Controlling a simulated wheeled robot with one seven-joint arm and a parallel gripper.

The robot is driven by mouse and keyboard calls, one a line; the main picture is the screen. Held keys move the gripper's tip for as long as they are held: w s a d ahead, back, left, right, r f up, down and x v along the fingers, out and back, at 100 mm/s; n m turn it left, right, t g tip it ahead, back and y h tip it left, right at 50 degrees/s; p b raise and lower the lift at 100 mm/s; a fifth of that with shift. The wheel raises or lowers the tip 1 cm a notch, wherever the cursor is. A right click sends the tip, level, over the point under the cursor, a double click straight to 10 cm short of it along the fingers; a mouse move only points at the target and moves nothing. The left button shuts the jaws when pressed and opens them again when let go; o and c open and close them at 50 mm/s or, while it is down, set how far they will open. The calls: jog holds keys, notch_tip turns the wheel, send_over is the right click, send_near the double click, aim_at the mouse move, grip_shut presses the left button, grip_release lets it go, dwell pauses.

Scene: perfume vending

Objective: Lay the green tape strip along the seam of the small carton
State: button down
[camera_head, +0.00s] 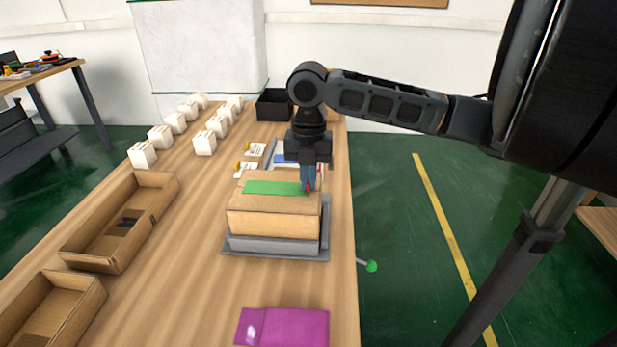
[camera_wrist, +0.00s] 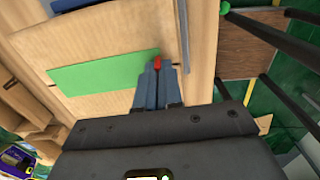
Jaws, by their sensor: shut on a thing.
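The small carton (camera_head: 272,222) is a closed tan box on a grey raised tray (camera_head: 238,246). The green tape strip (camera_head: 272,187) lies flat across its top and also shows in the wrist view (camera_wrist: 103,73). A thin line on the carton top (camera_wrist: 100,105) runs beside the strip in the wrist view; I cannot tell whether it is the seam. My gripper (camera_head: 307,188) points down at the strip's right end. Its fingers (camera_wrist: 158,72) are close together, with a small red piece at their tips touching the strip's end. The fingers partly hide that end.
Two open cardboard boxes (camera_head: 82,260) (camera_head: 18,318) stand on the left of the wooden table. Several white boxes (camera_head: 143,154) stand farther back, near a black bin (camera_head: 270,105). A purple packet (camera_head: 290,327) lies in front. A green-knobbed lever (camera_head: 371,266) sticks out past the right edge.

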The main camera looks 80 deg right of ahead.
jog(key=c, duration=1.2)
grip_release()
jog(key=shift+r, duration=0.1)
jog(key=shift+r+p, duration=2.1)
jog(key=shift+r, duration=0.85)
